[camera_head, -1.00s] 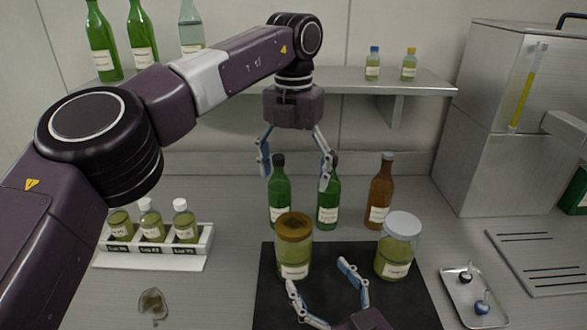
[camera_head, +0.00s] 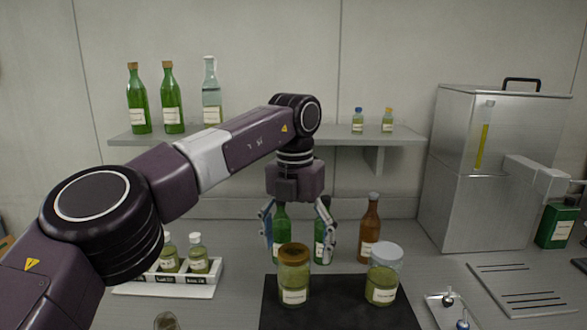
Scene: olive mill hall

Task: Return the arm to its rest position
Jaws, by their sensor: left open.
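My left arm (camera_head: 240,142) comes in from the left, is bent at the elbow and reaches across the middle of the view. Its gripper (camera_head: 299,245) points down, open and empty, with its fingers spread. The fingers show in front of two green bottles (camera_head: 280,235) at the back of the counter. A jar with a brown lid (camera_head: 294,278) stands below the gripper on the black mat (camera_head: 335,312). My right gripper is out of view.
A jar with a pale lid (camera_head: 383,275) stands on the mat, and a brown bottle (camera_head: 369,228) behind it. A rack of small bottles (camera_head: 207,277) is partly hidden by my arm. A shelf (camera_head: 400,137) with bottles is behind. A steel tank (camera_head: 455,210) stands right.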

